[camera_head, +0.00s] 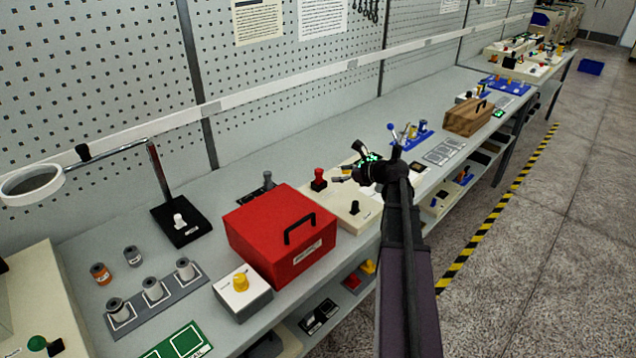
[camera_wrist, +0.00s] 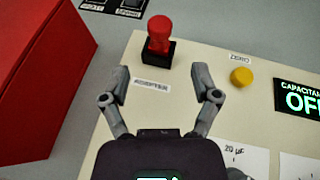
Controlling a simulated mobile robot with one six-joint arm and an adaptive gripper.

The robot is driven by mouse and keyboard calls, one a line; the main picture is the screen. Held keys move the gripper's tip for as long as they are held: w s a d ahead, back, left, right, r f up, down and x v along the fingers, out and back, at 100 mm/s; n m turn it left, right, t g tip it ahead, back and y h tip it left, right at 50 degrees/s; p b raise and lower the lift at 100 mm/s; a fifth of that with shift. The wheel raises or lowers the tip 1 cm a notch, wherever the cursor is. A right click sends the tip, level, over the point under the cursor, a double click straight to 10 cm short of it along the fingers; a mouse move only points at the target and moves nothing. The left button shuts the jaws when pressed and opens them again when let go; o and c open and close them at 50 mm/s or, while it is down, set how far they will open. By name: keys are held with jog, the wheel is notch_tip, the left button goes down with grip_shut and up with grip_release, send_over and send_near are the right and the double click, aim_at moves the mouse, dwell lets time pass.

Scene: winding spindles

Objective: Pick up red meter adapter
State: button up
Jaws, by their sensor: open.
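The red meter adapter (camera_head: 319,175) is a red knob standing upright on a small black base, near the back edge of a cream meter panel (camera_head: 352,218). In the wrist view the adapter (camera_wrist: 159,36) stands at the top centre, just beyond my fingertips. My gripper (camera_head: 350,163) is open and empty, above the panel. In the wrist view my gripper's two fingers (camera_wrist: 160,76) are spread apart, with an adapter label on the panel between them. The adapter is in clear view in both pictures.
A large red box with a black handle (camera_head: 283,233) stands left of the panel; its side also shows in the wrist view (camera_wrist: 45,85). A yellow button (camera_wrist: 241,76) and a lit display (camera_wrist: 298,97) lie right. A black-knobbed piece (camera_head: 354,209) stands on the panel's front.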

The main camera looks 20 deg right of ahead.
aim_at(319, 174)
jog(key=shift+b+x, duration=0.45)
jog(key=shift+x, duration=1.25)
jog(key=shift+w, duration=0.15)
jog(key=shift+b+x, duration=0.95)
jog(key=shift+x, duration=1.6)
grip_shut()
